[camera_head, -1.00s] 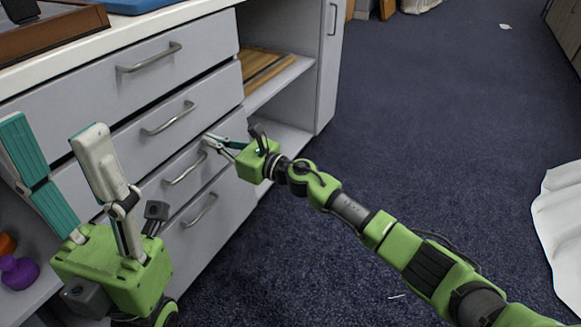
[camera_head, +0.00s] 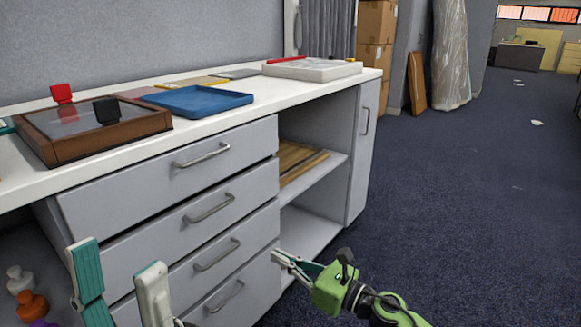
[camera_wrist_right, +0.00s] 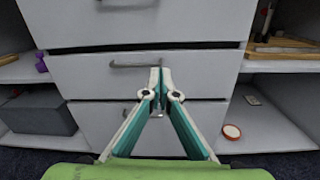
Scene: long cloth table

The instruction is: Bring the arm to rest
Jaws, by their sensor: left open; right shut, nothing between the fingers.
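My left gripper (camera_head: 122,290) is at the lower left of the head view, its two fingers apart and pointing up, with nothing between them. Its base is cut off by the bottom edge. My right gripper (camera_head: 279,257) is in front of the lower drawers in the head view, shut and empty. In the right wrist view its fingertips (camera_wrist_right: 160,72) meet in front of the drawer fronts. I cannot tell whether the right fingertips touch a drawer front.
The white counter (camera_head: 225,118) holds a blue tray (camera_head: 197,101), a brown framed box (camera_head: 95,135) and a pale tray (camera_head: 312,68). Open shelves (camera_head: 318,170) with wooden boards are right of the drawers. Small figures (camera_head: 32,305) stand lower left.

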